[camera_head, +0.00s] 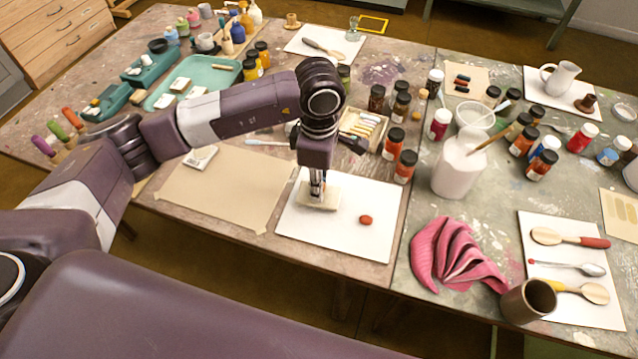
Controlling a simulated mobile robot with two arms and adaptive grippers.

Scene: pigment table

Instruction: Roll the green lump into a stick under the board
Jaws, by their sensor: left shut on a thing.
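My left gripper (317,184) points straight down over the white sheet (330,232) at the front of the table. It is shut on a small pale board (319,199), which lies flat at or just above the sheet. I see no green lump; anything under the board is hidden. A red-orange lump (365,220) lies on the same sheet, to the right of the board and apart from it. My right gripper is not in view.
A bare tan paper (222,192) lies left of the sheet. Paint jars (404,166) and a box of sticks (362,126) stand behind it. A crumpled pink cloth (452,258) and a white bottle (459,168) are to the right. The sheet's front part is clear.

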